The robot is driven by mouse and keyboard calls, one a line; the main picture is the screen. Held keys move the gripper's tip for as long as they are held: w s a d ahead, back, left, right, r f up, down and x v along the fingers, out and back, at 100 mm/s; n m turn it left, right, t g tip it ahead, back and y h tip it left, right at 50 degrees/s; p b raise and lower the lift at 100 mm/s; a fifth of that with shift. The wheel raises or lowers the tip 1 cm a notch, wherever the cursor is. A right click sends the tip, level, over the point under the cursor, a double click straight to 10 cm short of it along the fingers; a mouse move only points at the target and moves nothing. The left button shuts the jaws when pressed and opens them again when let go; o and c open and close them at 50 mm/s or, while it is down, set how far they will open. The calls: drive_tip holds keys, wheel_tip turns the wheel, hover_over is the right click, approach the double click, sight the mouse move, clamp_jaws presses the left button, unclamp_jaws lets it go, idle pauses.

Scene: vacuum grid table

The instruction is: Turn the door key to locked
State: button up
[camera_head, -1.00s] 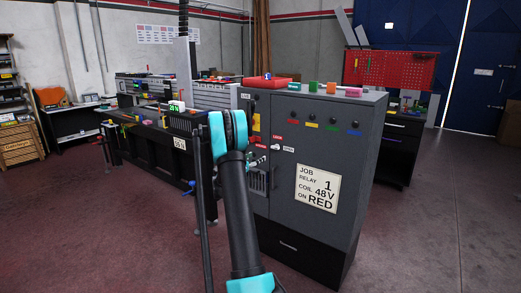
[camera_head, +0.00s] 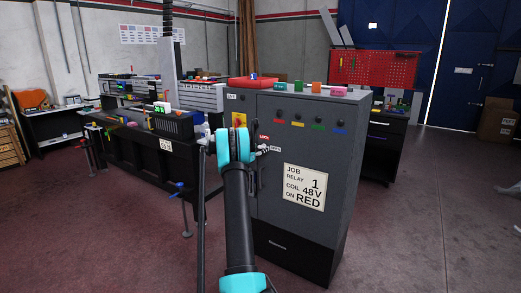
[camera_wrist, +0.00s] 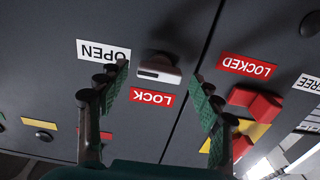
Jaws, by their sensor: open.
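The metal door key (camera_wrist: 160,70) sits on the dark grey cabinet door in the wrist view, beneath a dark round part. A pale mark on it faces the white OPEN label (camera_wrist: 103,52) at left. The red LOCKED label (camera_wrist: 246,66) is at right, and a red LOCK label (camera_wrist: 152,97) lies just below the key. The wrist picture is upside down. My gripper (camera_wrist: 161,74) is open, with one green-padded finger on each side of the key and gaps between. In the head view my arm hides the key, and the gripper is only partly visible beside the cabinet (camera_head: 262,210).
A red knob (camera_wrist: 250,105) on a yellow plate is close to my right finger in the wrist view. A bench (camera_head: 130,145) stands to the left.

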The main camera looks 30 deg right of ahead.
drive_tip(key=shift+w+d, duration=0.1)
drive_tip(key=shift+d, duration=0.35)
drive_tip(key=shift+c, duration=0.3)
drive_tip(key=c, duration=1.1)
